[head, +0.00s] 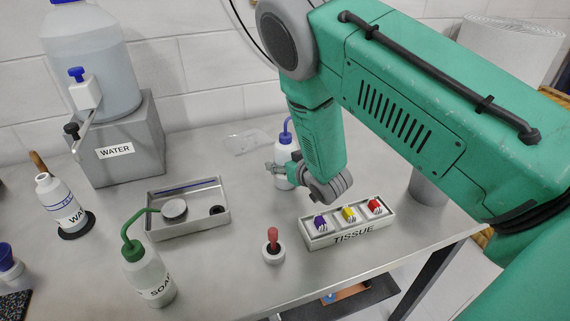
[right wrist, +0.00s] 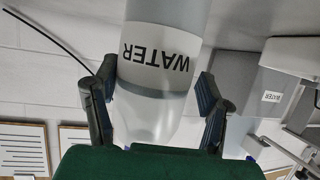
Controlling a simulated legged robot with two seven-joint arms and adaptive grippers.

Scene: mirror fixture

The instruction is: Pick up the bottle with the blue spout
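The bottle with the blue spout (head: 287,153) stands on the metal table behind my right forearm. Its blue spout shows above, and its lower right side is hidden by my arm. My right gripper (head: 279,171) is at the bottle's side. In the right wrist view the bottle (right wrist: 160,58) appears upside down, with a WATER label, between the two dark fingers of my right gripper (right wrist: 157,88). The fingers stand open on either side, with narrow gaps to the bottle; the spout is hidden there. My left gripper is not in view.
A TISSUE tray (head: 349,233) holding small coloured items sits just in front of my right arm. A red-topped dropper (head: 273,250), a green-spout SOAP bottle (head: 147,272), a metal tray (head: 190,226) and a WATER tank on a grey block (head: 117,135) stand to the left.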

